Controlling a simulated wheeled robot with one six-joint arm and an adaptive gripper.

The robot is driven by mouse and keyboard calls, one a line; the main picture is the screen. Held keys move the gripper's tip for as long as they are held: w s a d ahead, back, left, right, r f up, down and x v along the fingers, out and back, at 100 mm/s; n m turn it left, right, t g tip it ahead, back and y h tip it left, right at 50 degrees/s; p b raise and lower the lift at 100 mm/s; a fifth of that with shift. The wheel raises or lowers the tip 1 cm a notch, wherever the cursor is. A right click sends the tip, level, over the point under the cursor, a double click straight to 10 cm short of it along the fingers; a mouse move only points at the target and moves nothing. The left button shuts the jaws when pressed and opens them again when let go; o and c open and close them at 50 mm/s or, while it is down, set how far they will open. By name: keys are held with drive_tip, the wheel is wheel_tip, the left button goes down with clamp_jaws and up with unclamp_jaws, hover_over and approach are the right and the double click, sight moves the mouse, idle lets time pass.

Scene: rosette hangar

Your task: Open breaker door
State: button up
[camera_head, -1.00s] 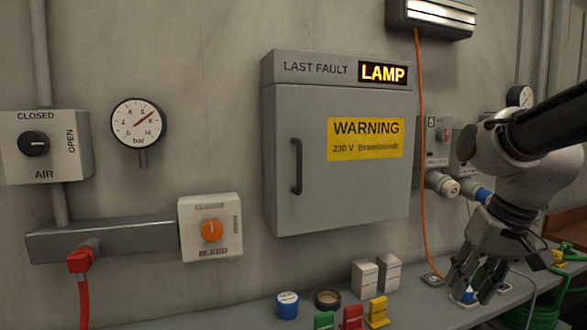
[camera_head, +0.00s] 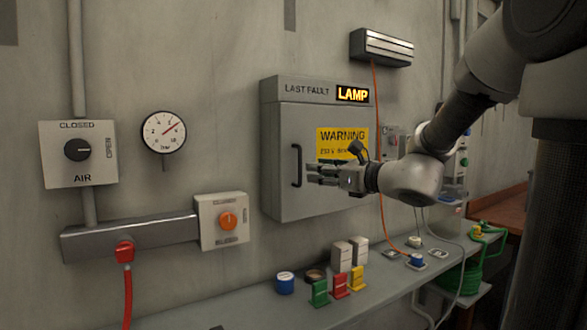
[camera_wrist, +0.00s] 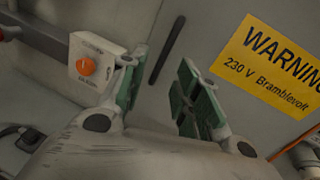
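The grey breaker door (camera_head: 318,195) is closed on its wall cabinet, below a "LAST FAULT LAMP" strip. It carries a yellow warning label (camera_head: 340,141) and a dark vertical handle (camera_head: 296,166) near its left edge. My gripper (camera_head: 312,174) is in front of the door, just right of the handle, fingers pointing left. In the wrist view my gripper (camera_wrist: 158,92) is open and empty, with its green-padded fingers apart. The handle (camera_wrist: 166,51) shows beyond and between the fingertips, with no visible contact.
An orange-knob box (camera_head: 222,222) on a grey rail and an air valve box (camera_head: 78,153) are on the wall to the left. A shelf (camera_head: 250,312) below holds a blue tin (camera_head: 285,283) and coloured blocks (camera_head: 340,287). An orange cable (camera_head: 380,200) hangs right of the cabinet.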

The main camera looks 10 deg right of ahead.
sight(301, 165)
drive_tip(key=shift+m, duration=0.8)
drive_tip(key=x, duration=0.8)
drive_tip(key=shift+w+d+r, duration=0.15)
drive_tip(key=shift+d+r, duration=0.05)
drive_tip(key=shift+r, duration=0.2)
clamp_jaws()
